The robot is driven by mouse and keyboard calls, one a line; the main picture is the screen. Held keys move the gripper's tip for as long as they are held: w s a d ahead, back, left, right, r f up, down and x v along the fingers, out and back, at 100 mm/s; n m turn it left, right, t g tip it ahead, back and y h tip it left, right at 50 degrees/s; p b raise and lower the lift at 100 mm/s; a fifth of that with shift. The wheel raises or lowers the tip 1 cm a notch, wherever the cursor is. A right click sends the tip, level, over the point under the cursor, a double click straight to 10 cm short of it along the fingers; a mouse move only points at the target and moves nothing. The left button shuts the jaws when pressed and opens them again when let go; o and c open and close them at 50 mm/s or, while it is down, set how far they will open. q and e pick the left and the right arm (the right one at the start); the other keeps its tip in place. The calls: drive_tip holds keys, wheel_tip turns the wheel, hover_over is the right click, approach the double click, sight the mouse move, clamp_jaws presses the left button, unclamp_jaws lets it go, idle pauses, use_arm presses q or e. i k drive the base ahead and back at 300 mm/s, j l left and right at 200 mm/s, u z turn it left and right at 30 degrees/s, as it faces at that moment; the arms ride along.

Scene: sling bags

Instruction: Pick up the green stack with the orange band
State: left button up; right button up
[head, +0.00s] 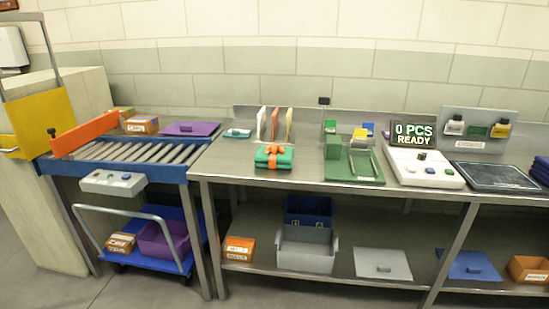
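The green stack (274,157) lies on the steel bench, left of its middle, near the front edge. An orange band with a bow crosses its top. Nothing covers or touches it in the head view. Neither my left gripper nor my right gripper shows in this view.
Upright dividers (275,124) stand behind the stack, a small teal item (237,133) to its left. A green fixture (350,164) and a white counter device (425,168) reading "0 PCS READY" stand to its right. A roller conveyor (130,152) adjoins the bench at left. Bench around the stack is clear.

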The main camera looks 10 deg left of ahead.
sight(273, 156)
drive_tip(key=i+j, duration=1.3)
